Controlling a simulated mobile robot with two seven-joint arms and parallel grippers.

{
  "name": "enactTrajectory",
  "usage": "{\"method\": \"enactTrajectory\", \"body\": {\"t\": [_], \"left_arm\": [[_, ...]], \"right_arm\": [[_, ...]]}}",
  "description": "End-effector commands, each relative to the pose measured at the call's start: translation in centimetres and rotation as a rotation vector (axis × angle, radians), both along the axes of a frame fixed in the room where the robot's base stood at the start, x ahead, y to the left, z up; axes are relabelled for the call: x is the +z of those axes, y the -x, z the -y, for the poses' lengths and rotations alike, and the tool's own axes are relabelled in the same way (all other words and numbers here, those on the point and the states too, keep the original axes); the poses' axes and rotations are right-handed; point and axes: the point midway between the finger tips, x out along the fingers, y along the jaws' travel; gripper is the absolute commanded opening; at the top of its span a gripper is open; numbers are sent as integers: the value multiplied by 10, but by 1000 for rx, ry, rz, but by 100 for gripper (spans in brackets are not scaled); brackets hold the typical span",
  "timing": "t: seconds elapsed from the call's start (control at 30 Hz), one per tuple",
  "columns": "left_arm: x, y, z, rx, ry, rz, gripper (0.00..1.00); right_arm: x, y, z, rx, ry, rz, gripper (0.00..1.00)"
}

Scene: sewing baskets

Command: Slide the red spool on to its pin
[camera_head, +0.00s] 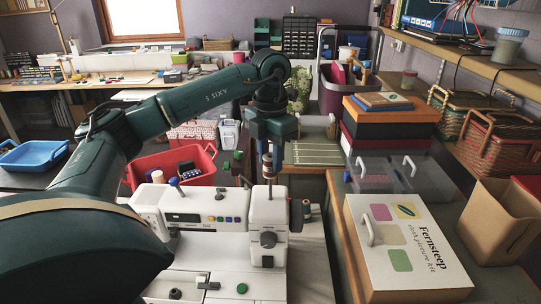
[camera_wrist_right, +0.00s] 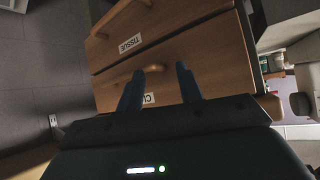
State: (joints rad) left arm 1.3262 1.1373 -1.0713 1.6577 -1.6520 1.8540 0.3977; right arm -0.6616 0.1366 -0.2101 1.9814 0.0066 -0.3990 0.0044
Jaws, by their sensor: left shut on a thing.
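In the head view my left gripper (camera_head: 269,146) points down over the right end of the white sewing machine (camera_head: 180,208). It is shut on a small reddish-brown and pale spool (camera_head: 268,163), seemingly the red spool, held upright. A thin upright post shows just below the spool, above the machine's top; I cannot tell whether the spool is around it or only above it. Another thin pin with a dark top (camera_head: 174,182) stands further left on the machine. My right gripper (camera_wrist_right: 160,80) shows only in the right wrist view, with its fingers apart and nothing between them.
A red basket (camera_head: 172,166) stands behind the machine. A white cloth picture kit box (camera_head: 400,250) and clear lidded boxes (camera_head: 385,172) are to the right. In the right wrist view, wooden drawers (camera_wrist_right: 175,48) stand before the right fingers.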

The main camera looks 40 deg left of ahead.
Motion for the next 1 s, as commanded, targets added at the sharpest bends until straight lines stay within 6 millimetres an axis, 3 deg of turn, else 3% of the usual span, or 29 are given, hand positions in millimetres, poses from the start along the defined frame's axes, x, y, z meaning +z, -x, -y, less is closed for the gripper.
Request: {"method": "enactTrajectory", "body": {"t": [1.0], "left_arm": [[-24,0,0,0,0,0,0]], "right_arm": [[-16,-1,0,1,1,2,36]]}}
